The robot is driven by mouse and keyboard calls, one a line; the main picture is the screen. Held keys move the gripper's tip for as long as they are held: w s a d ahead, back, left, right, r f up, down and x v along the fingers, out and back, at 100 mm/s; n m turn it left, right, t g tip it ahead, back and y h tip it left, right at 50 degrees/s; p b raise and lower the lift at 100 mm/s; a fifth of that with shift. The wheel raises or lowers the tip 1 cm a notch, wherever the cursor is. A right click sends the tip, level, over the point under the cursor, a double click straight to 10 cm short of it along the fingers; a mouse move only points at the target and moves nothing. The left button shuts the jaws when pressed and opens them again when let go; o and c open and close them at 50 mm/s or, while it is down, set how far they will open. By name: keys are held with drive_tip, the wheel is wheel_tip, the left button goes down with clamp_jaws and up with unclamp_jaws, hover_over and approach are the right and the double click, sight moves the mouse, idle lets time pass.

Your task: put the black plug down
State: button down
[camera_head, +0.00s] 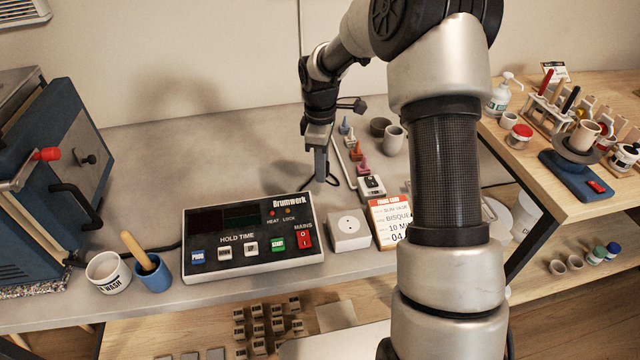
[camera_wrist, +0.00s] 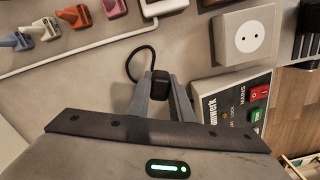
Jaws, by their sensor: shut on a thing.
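The black plug (camera_wrist: 160,84) is between the fingertips of my gripper (camera_wrist: 161,88) in the wrist view. Its black cord loops out to the left of the fingers. In the head view my gripper (camera_head: 321,165) points down over the grey bench, behind the control box and left of the row of coloured plugs. The plug is hard to make out there; a dark cord shows beside the fingertips. I cannot tell whether the plug touches the bench. A white socket block (camera_head: 349,230) stands nearer the front; it also shows in the wrist view (camera_wrist: 244,36), empty, with two holes.
The control box (camera_head: 252,240) stands front left of my gripper. Several coloured plugs (camera_head: 357,150) stand beside a white rod, close on the right. A small white unit (camera_head: 371,187) and a firing card (camera_head: 392,222) are right of the socket block. Bench (camera_head: 220,150) behind the control box is clear.

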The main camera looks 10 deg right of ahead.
sight(322, 192)
wheel_tip(322, 192, down, 5)
drive_tip(key=shift+s, duration=0.1)
idle(0.3)
